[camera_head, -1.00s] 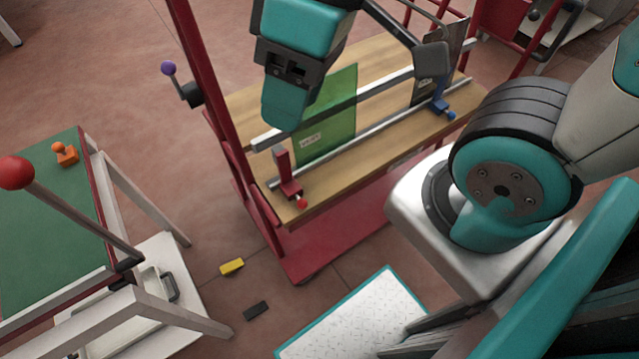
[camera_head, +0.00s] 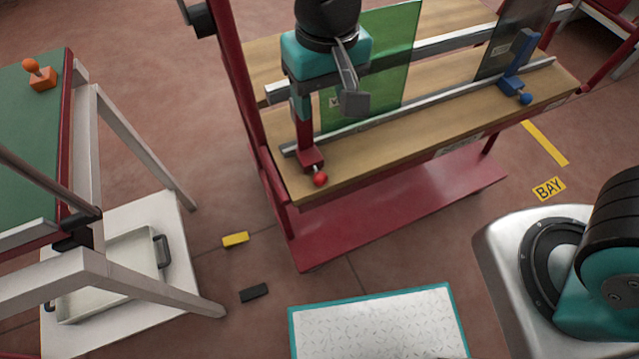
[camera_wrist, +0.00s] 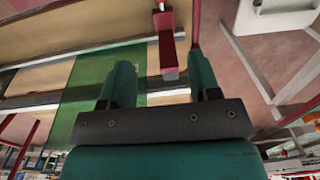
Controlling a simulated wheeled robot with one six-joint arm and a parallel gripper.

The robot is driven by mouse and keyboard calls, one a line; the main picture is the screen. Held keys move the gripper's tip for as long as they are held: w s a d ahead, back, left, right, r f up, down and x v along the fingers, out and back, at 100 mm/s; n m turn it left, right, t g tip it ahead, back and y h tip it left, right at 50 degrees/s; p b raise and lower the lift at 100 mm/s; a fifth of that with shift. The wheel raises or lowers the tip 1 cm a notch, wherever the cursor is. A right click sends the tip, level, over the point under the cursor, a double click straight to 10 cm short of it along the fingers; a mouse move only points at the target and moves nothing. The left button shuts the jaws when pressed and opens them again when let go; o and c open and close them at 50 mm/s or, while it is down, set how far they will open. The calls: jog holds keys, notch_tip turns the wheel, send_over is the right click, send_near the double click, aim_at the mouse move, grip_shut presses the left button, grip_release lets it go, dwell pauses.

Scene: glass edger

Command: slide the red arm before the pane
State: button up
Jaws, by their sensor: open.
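The red arm (camera_head: 306,150) stands on the front rail near the left end of the wooden rack, with a red ball knob (camera_head: 320,179) at its foot. The green glass pane (camera_head: 399,60) stands upright to its right; their exact spacing is partly hidden by my gripper. My gripper (camera_head: 303,105) points down over the red arm's upper part. In the wrist view my gripper (camera_wrist: 162,76) is open, and the upper end of the red arm (camera_wrist: 168,45) shows between its two teal fingers. The green pane (camera_wrist: 92,85) lies left of it there, partly behind one finger. Contact cannot be told.
A blue arm (camera_head: 515,74) with a blue knob stands farther right on the rail by a dark pane (camera_head: 500,48). The red upright (camera_head: 238,90) rises close left of my gripper. A green-topped table (camera_head: 25,130) stands left. Yellow and black blocks lie on the floor.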

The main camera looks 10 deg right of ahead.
aim_at(317, 172)
jog(key=f+b, duration=0.1)
jog(key=f, duration=0.5)
jog(key=f+b, duration=0.1)
jog(key=f, duration=0.6)
jog(key=a+f+b, duration=0.1)
jog(key=f, duration=0.5)
jog(key=shift+w+f, duration=0.2)
jog(key=shift+f, duration=0.2)
